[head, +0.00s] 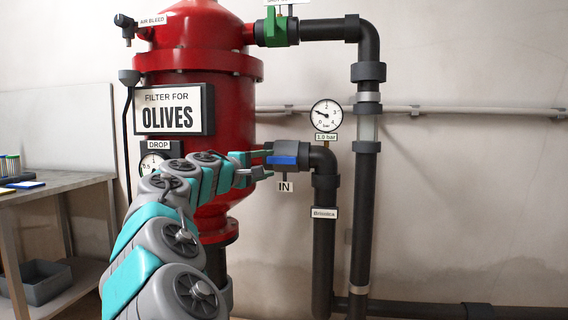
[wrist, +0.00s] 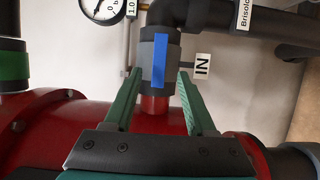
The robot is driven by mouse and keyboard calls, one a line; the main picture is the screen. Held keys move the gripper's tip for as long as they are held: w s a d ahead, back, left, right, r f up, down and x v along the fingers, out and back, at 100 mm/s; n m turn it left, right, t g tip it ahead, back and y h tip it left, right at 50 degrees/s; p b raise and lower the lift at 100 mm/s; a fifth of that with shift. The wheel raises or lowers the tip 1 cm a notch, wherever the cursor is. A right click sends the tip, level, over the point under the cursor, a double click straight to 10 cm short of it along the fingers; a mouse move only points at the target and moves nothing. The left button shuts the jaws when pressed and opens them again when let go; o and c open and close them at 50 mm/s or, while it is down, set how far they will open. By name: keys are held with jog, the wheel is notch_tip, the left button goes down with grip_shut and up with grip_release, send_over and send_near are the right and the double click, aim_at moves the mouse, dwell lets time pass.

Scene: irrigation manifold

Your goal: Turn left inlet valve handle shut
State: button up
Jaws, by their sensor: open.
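The inlet valve's blue handle (head: 284,160) sits on a dark valve body (head: 291,148) beside the red filter, above a tag reading IN. The handle lies along the pipe. In the wrist view the blue handle (wrist: 159,62) points straight up the picture, in line with the pipe. My gripper (head: 268,164) is open and reaches toward the valve from the left. In the wrist view its green fingers (wrist: 159,72) stand on either side of the handle's lower end, with a gap on both sides. I cannot tell how deep the handle lies between them.
The red filter tank (head: 233,115) with its OLIVES sign (head: 172,110) stands behind my arm. A pressure gauge (head: 326,115) and dark vertical pipe (head: 366,190) are right of the valve. A green-handled valve (head: 276,27) is above. A bench (head: 60,182) stands at left.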

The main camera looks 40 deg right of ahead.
aim_at(279, 161)
jog(key=x, duration=0.7)
jog(key=shift+d, duration=0.25)
grip_shut()
dwell(0.4)
